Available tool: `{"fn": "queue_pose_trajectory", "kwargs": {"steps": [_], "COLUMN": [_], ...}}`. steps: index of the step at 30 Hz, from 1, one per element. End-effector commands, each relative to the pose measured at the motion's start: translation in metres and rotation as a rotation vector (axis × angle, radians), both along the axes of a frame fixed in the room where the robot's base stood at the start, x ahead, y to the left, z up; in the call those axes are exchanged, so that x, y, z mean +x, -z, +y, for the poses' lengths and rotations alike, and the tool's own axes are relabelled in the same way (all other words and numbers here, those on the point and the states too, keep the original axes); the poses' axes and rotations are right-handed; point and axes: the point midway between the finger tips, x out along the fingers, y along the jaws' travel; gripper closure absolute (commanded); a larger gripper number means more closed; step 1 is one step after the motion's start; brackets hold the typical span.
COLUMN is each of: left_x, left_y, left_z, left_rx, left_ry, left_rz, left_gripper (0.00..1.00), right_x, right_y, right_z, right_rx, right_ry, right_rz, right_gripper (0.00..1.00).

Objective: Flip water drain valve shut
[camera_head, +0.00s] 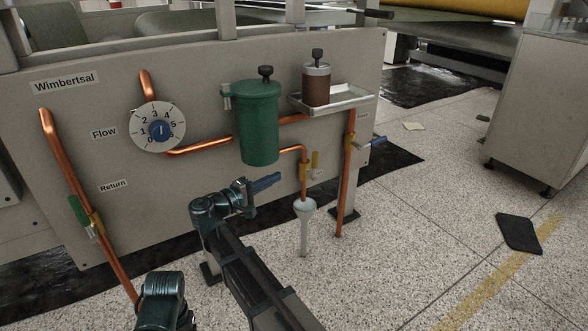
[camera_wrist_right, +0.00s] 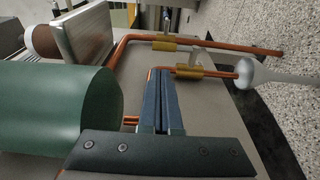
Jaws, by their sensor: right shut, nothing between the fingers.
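My left gripper is not in view.
A second brass valve with a blue handle (camera_head: 378,140) is on the right pipe. A green-handled valve (camera_head: 79,210) is on the left Return pipe. A Flow dial (camera_head: 158,129) and a metal tray (camera_head: 335,101) with a brown jar (camera_head: 316,85) are on the panel.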

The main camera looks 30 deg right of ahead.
Motion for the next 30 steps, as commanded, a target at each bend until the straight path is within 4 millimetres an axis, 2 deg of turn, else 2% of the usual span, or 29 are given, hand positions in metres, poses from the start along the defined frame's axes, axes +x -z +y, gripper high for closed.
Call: {"fn": "queue_pose_trajectory", "kwargs": {"steps": [12, 18, 24, 30], "left_x": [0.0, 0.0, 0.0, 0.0], "left_y": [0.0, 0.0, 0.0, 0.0], "left_z": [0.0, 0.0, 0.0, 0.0], "left_rx": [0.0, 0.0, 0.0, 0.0], "left_ry": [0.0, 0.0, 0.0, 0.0], "left_rz": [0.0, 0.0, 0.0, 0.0], "left_gripper": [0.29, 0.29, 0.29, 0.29], "right_x": [0.022, 0.031, 0.036, 0.036], "right_y": [0.0, 0.0, 0.0, 0.0], "right_z": [-0.076, -0.107, -0.125, -0.13], "right_rx": [0.001, 0.001, 0.001, 0.001], "right_ry": [0.004, 0.002, 0.0, 0.001], "right_rz": [0.0, 0.0, 0.0, 0.0], "right_gripper": [1.0, 1.0, 1.0, 1.0]}}
